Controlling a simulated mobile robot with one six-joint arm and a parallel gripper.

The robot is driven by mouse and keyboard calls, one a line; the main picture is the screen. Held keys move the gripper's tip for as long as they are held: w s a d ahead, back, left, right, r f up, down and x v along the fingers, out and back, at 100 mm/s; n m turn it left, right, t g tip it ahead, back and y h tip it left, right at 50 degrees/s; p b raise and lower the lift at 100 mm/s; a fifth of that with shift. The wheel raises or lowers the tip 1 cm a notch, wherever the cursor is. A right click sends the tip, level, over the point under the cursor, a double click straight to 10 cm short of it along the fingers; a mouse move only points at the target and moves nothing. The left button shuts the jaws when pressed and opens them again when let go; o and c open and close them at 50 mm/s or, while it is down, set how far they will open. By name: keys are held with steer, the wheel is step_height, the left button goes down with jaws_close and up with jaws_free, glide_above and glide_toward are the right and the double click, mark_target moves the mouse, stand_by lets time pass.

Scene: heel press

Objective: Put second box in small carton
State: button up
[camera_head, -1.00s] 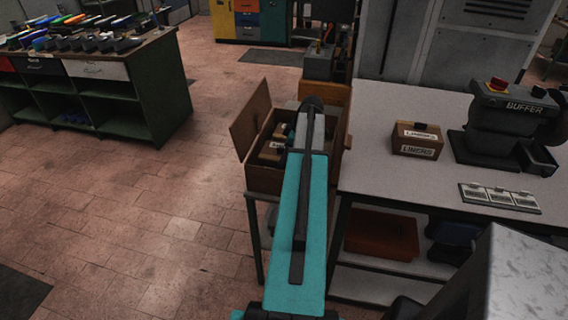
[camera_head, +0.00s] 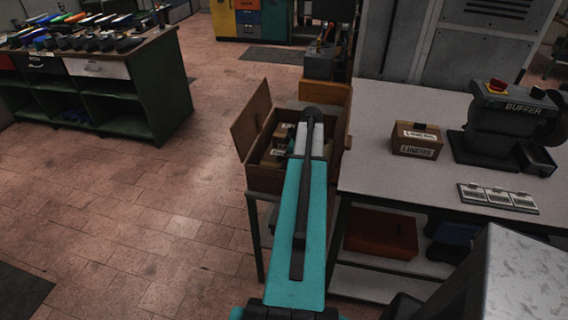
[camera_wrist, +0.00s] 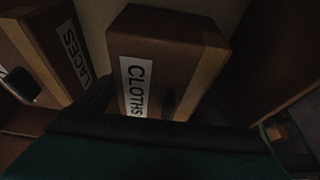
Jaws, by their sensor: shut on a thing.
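The open brown carton (camera_head: 264,181) stands on a stand left of the white table, its flap raised on the left. My arm reaches over it and hides part of its inside. In the wrist view my gripper (camera_wrist: 155,108) is shut on a brown box labelled CLOTHS (camera_wrist: 180,55), with dark fingers low on both sides of it. A box labelled LACES (camera_wrist: 45,50) is at the left of that view. A box labelled LINERS (camera_head: 416,140) sits on the table, outside the carton. The gripper is hidden behind my arm in the head view.
The white table (camera_head: 390,103) holds a buffer machine (camera_head: 510,120) and a strip of label cards (camera_head: 498,197). A green workbench (camera_head: 140,95) stands at the far left. The floor between is clear.

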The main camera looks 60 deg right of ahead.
steer(key=shift+f, duration=0.25)
steer(key=o, duration=1.3)
steer(key=shift+r, duration=0.15)
steer(key=shift+r, duration=0.15)
steer(key=shift+b+v, duration=2)
steer(key=shift+v, duration=4)
steer(key=shift+w, duration=0.1)
